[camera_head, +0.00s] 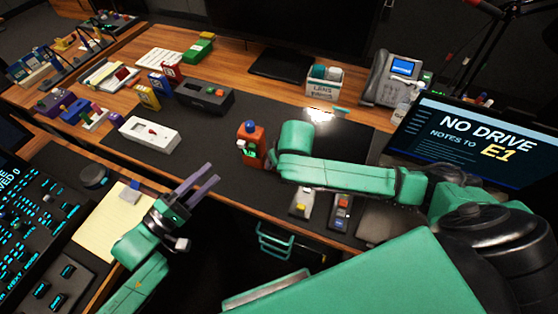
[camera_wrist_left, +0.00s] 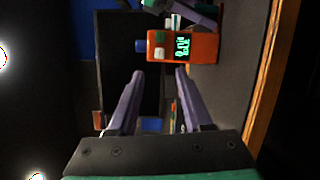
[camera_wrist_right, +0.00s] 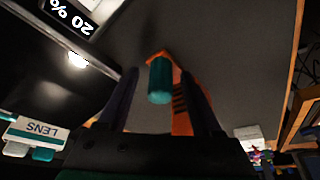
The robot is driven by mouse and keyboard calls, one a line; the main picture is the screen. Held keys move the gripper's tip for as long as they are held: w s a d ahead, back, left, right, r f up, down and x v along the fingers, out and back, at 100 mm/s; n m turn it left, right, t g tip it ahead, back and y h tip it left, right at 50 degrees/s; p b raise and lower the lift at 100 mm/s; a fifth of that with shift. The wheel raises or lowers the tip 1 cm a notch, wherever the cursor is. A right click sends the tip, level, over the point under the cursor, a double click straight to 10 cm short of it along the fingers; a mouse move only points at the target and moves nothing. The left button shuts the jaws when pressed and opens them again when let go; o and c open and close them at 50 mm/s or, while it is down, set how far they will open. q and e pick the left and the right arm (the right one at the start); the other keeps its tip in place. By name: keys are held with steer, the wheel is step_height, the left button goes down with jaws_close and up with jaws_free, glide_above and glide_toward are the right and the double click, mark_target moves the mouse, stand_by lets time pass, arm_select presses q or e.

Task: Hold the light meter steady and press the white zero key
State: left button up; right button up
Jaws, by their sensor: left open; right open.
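The orange light meter (camera_head: 257,136) stands on the dark desk mat, with a blue dome on top and a lit green display. In the left wrist view the meter (camera_wrist_left: 208,47) shows a white key (camera_wrist_left: 159,53) beside a green key (camera_wrist_left: 159,38). My left gripper (camera_head: 211,174) is open and empty, left of and nearer than the meter, apart from it. My right gripper (camera_wrist_right: 163,82) is open, its fingers on either side of the meter's orange body (camera_wrist_right: 182,119); contact cannot be told. A teal cylinder (camera_wrist_right: 160,80) sits in front of that body. In the head view my right fingers are mostly hidden.
A white box device (camera_head: 150,134) and a black box device (camera_head: 206,95) stand left of the meter. A lens box (camera_head: 324,80) and a phone (camera_head: 392,77) are behind. Two small devices lie near the front edge. The mat (camera_head: 212,150) left of the meter is clear.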

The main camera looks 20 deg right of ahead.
jaws_close()
arm_select(q)
jaws_close()
stand_by(1.6)
